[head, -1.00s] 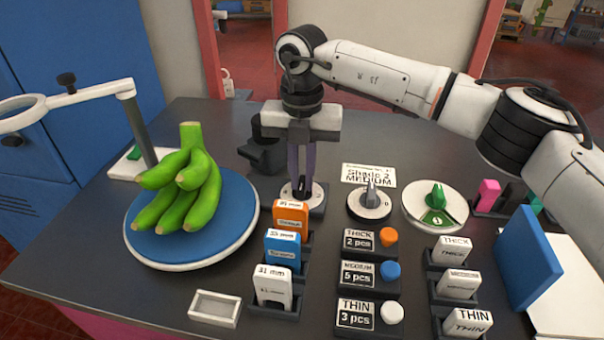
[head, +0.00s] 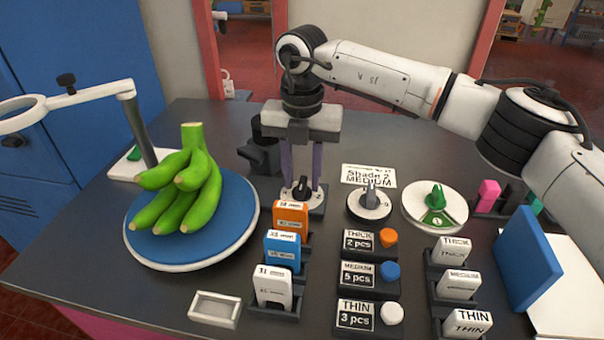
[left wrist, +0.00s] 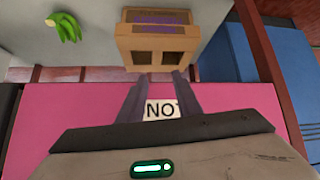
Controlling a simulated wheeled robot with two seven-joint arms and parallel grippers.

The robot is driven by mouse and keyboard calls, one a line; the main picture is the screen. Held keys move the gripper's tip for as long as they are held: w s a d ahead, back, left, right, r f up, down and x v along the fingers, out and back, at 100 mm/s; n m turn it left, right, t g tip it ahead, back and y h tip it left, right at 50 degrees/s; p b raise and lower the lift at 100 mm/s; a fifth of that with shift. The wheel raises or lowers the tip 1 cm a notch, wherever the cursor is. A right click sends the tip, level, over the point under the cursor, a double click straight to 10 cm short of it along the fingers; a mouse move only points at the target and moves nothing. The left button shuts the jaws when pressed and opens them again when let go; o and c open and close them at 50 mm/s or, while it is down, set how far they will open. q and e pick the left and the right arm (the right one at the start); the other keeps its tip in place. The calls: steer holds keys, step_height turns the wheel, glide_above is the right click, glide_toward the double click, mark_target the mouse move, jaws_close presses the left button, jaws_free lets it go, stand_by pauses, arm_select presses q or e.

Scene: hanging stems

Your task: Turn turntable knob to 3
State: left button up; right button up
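A black knob (head: 302,187) on a white dial stands near the middle of the table, right of the blue round turntable (head: 245,222). My right gripper (head: 302,183) points straight down over this knob, its two purple-grey fingers apart, one on each side. The dial's markings are too small and partly hidden to read. A bunch of green bananas (head: 190,185) rests on the turntable. My left gripper (left wrist: 158,80) shows only in the left wrist view. Its fingers are apart with nothing between the tips.
A grey knob (head: 371,197) and a green knob (head: 436,200) stand to the right. Racks of orange, blue and white tags (head: 273,288) and labelled blocks (head: 356,275) fill the front. A ring on an arm (head: 95,96) overhangs the left. A small white tray (head: 214,308) lies in front.

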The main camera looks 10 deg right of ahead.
mark_target(302, 183)
step_height(302, 183, up, 10)
steer(key=shift+r, duration=0.15)
stand_by(0.3)
